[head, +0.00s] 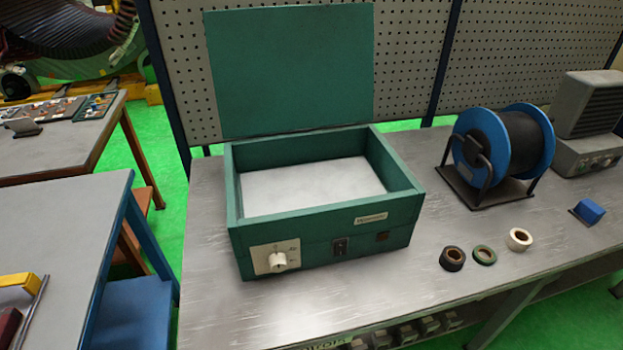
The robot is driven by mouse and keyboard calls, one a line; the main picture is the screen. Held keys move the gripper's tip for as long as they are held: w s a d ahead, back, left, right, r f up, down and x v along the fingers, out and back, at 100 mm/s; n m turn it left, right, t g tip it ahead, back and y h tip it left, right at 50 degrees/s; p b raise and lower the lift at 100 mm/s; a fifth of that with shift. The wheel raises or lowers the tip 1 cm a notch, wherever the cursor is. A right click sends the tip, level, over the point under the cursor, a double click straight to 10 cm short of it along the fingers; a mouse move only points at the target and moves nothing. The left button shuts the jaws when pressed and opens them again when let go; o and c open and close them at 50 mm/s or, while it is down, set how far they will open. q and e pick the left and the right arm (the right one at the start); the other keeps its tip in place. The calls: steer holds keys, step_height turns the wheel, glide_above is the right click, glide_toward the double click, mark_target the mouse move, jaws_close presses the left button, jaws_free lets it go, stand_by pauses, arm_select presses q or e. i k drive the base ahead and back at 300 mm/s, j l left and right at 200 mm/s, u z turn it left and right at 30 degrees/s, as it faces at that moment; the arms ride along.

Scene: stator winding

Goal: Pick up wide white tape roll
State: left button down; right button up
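A white tape roll (519,239) lies flat on the metal workbench, at the right end of a short row of rolls. Its brown core hole faces up. A green roll (484,255) is just left of it, and a black roll (452,258) is left of that. The rolls look separate from one another. Neither of my grippers shows in the head view.
A green open box (325,240) with a raised lid and a dial stands on the workbench (215,310). A blue cable spool (490,150) sits behind the rolls. A blue block (587,212) lies to their right. Bench space in front of the box is clear.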

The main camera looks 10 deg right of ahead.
mark_target(518, 240)
steer(key=z, duration=1.85)
steer(key=i+l+u, duration=0.1)
steer(key=i+l, duration=0.05)
steer(key=l, duration=0.1)
